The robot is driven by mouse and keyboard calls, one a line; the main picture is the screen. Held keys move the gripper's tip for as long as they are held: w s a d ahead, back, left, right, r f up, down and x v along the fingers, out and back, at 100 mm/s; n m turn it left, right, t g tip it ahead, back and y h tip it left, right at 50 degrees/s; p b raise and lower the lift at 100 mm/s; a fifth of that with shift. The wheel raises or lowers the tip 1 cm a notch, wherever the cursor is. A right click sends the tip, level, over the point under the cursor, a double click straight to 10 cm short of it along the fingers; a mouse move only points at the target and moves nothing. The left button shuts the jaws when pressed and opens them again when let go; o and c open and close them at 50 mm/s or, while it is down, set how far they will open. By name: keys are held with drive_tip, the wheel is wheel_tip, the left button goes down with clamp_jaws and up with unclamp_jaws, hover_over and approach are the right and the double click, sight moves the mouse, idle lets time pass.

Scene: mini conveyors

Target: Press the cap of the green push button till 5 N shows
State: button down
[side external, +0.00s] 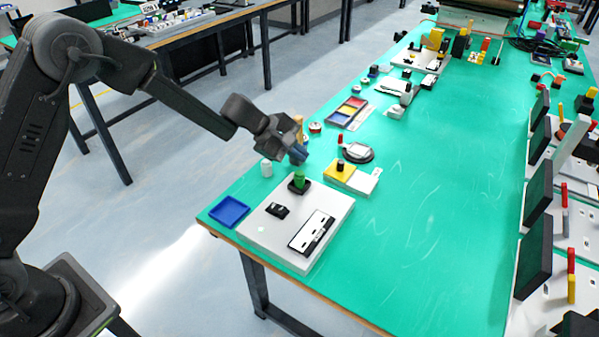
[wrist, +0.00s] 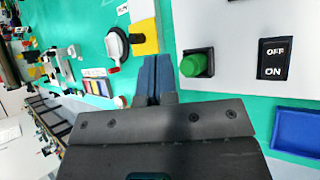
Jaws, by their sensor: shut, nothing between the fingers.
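The green push button (side external: 299,179) stands on a dark square base at the back edge of a light grey panel (side external: 267,238). In the wrist view its round green cap (wrist: 193,65) is just right of my fingertips. My gripper (side external: 298,156) is shut and empty, with its blue fingers together, above and slightly behind the button in the side view. The fingers (wrist: 156,60) show beside the cap in the wrist view, and I see no contact. No force reading is legible in either view.
A black OFF/ON rocker switch (wrist: 273,59) and a white-and-black plate (side external: 312,232) share the panel. A blue tray (side external: 229,211) lies to its left.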

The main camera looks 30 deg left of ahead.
sight(298, 174)
drive_tip(key=shift+f, duration=1.2)
drive_tip(key=shift+f, duration=0.1)
idle(1.1)
drive_tip(key=shift+f, duration=0.35)
drive_tip(key=shift+f, duration=0.4)
idle(0.6)
drive_tip(key=shift+r, duration=0.85)
drive_tip(key=shift+r, duration=2.5)
